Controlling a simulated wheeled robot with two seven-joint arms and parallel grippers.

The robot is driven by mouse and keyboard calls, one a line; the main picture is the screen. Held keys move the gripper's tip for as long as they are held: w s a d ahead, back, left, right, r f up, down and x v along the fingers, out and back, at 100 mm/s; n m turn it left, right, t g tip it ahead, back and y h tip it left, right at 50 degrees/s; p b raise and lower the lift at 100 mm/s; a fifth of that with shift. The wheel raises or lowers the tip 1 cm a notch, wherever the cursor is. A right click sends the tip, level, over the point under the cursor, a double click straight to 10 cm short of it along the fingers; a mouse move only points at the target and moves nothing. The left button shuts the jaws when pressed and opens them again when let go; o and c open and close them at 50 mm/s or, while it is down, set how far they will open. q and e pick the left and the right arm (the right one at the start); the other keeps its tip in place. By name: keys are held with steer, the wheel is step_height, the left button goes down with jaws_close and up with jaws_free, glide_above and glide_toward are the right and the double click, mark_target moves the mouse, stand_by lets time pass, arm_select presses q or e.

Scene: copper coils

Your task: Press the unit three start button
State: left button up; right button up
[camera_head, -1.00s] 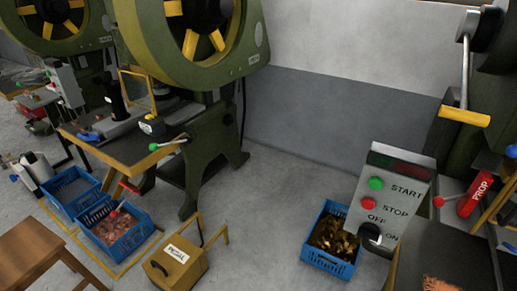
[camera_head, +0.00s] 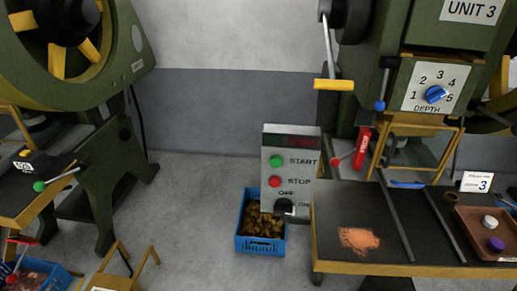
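A grey control box (camera_head: 288,141) stands at the middle of the head view, left of the machine labelled UNIT 3 (camera_head: 472,10). Its green button (camera_head: 276,162) is marked START. A red button (camera_head: 274,182) below it is marked STOP. A black knob (camera_head: 284,205) with OFF and ON marks is at the bottom of the box. A dark display (camera_head: 290,142) is at its top. Neither of my grippers shows in the view.
A dark worktable (camera_head: 335,210) with copper-coloured crumbs and a brown tray (camera_head: 465,222) stands at the right. A blue crate (camera_head: 262,245) of brass-coloured pieces is on the floor below the box. Another green press (camera_head: 95,85) is at the left. Grey floor (camera_head: 195,215) lies open between.

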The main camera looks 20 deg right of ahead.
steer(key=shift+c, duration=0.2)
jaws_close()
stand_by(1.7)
